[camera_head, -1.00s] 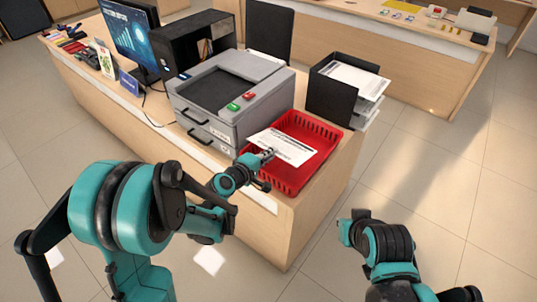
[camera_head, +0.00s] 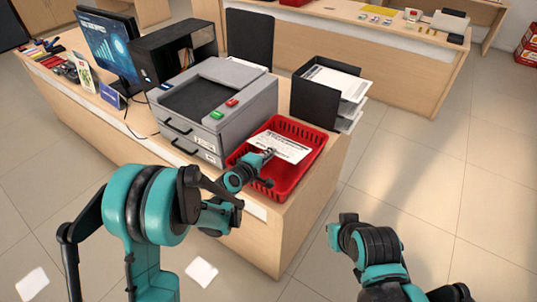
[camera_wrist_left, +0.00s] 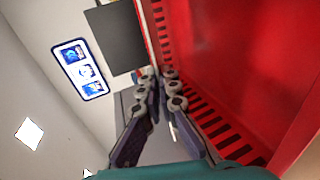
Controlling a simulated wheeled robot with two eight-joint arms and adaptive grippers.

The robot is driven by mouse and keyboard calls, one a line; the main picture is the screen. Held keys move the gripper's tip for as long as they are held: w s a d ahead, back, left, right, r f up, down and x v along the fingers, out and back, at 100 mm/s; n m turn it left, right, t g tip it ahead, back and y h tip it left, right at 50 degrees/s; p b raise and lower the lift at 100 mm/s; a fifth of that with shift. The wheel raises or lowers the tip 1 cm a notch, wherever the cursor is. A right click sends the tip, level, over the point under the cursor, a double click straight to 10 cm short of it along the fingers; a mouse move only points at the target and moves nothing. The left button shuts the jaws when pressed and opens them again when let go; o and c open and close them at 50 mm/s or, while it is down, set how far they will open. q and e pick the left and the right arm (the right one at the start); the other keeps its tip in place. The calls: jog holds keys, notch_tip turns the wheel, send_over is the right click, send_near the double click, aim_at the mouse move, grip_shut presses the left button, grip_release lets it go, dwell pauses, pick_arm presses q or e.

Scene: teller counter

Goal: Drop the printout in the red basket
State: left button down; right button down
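The printout (camera_head: 289,150) is a white sheet with dark print, held nearly flat above the red basket (camera_head: 318,136) in the head view. My left gripper (camera_head: 268,153) grips the sheet's near edge, with its fingers over the basket. In the left wrist view my left fingertips (camera_wrist_left: 158,73) are close together; the sheet is nearly edge-on there and hard to see. The basket's bare red inside (camera_wrist_left: 235,60) fills the right of that view. My right gripper (camera_head: 345,221) is low, off the counter's right end; its fingers cannot be made out.
A grey printer (camera_head: 237,88) stands directly left of the basket. A black paper tray (camera_head: 315,102) with sheets stands behind it. A monitor (camera_head: 107,45) and a black shelf box (camera_head: 160,55) are farther left. Open floor lies right of the counter.

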dwell(0.3)
pick_arm(q)
jog(key=c, duration=1.6)
grip_release()
jog(key=shift+c, duration=0.2)
jog(key=shift+s+a, duration=0.1)
jog(key=v, duration=1.1)
jog(key=shift+s+a, duration=0.2)
jog(key=shift+s, duration=0.2)
jog(key=shift+r, duration=0.1)
